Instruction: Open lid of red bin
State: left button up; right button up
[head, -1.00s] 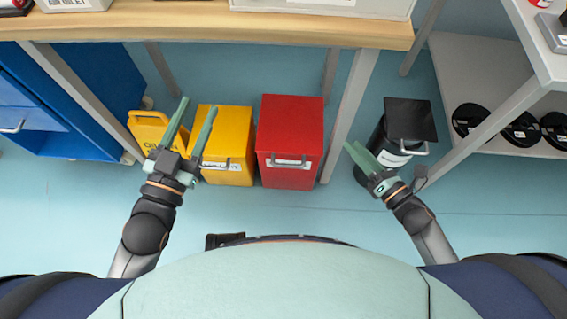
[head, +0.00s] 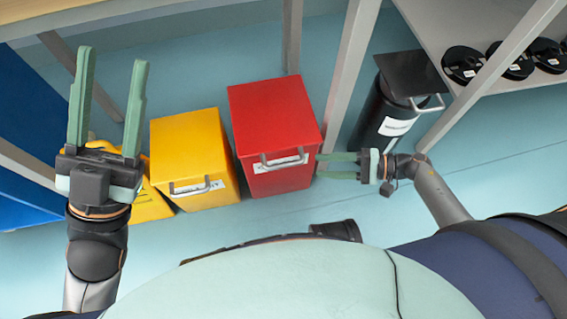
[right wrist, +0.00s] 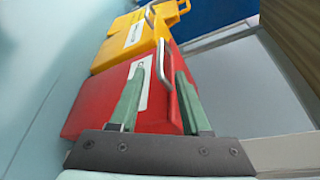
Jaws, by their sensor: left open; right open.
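The red bin (head: 276,130) stands on the floor under the bench, its lid closed, with a grey handle (head: 283,161) and a white label on its front. My right gripper (head: 319,166) is open and empty at the right of the bin's front, its fingers pointing left toward the handle. In the right wrist view the red bin (right wrist: 102,104) and its handle (right wrist: 163,66) lie just beyond the open fingers (right wrist: 156,75); contact cannot be told. My left gripper (head: 110,65) is open and empty, raised at the left, in front of the yellow bins.
A yellow bin (head: 190,142) stands left of the red bin, with another yellow container (head: 149,205) partly hidden behind my left gripper. A black bin (head: 385,110) stands at the right. The bench leg (head: 350,75) rises close to the red bin's right side. Floor in front is clear.

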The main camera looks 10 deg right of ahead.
aim_at(292, 165)
jog(key=b+x, duration=0.1)
jog(key=x, duration=0.9)
jog(key=shift+w+a, duration=0.15)
jog(key=shift+a, duration=0.15)
grip_shut()
dwell(0.9)
